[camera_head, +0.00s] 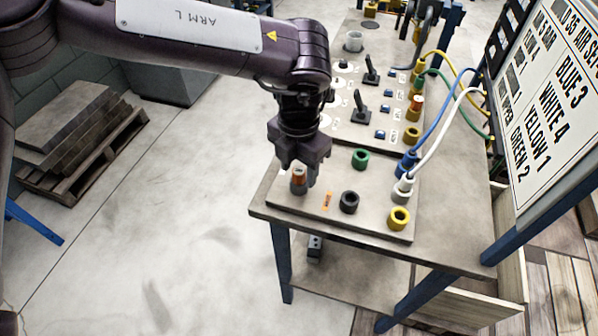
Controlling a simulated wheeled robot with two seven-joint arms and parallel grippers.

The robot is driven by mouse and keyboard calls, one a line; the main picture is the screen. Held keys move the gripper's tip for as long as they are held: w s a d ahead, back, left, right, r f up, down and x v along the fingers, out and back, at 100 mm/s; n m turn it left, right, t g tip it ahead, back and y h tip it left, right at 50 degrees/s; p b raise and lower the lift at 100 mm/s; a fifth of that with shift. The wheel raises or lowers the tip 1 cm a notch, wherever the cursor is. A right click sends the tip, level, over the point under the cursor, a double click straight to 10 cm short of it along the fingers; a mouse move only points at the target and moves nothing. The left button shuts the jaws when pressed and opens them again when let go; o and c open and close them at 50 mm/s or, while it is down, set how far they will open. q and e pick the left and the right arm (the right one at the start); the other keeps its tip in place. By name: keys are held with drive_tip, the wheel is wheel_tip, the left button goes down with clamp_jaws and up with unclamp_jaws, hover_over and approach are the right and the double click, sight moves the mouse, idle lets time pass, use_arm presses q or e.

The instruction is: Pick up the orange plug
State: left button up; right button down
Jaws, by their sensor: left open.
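The orange plug (299,175) stands upright near the front left corner of the board (377,226) on the table. Its orange top shows. My left gripper (299,178) points down over it, open, with its fingers around the plug's upper part. I cannot tell whether the fingers touch it. The plug's lower end is partly hidden by a finger. My right gripper is not in view.
Beside the plug are a green ring socket (360,159), a black one (349,202) and a yellow one (400,218). A sign (560,85) stands beyond.

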use_arm(q)
drive_tip(key=shift+w+f, duration=0.1)
drive_tip(key=shift+f, duration=0.35)
drive_tip(key=shift+c, duration=0.3)
drive_tip(key=c, duration=1)
drive_tip(key=shift+r, duration=0.2)
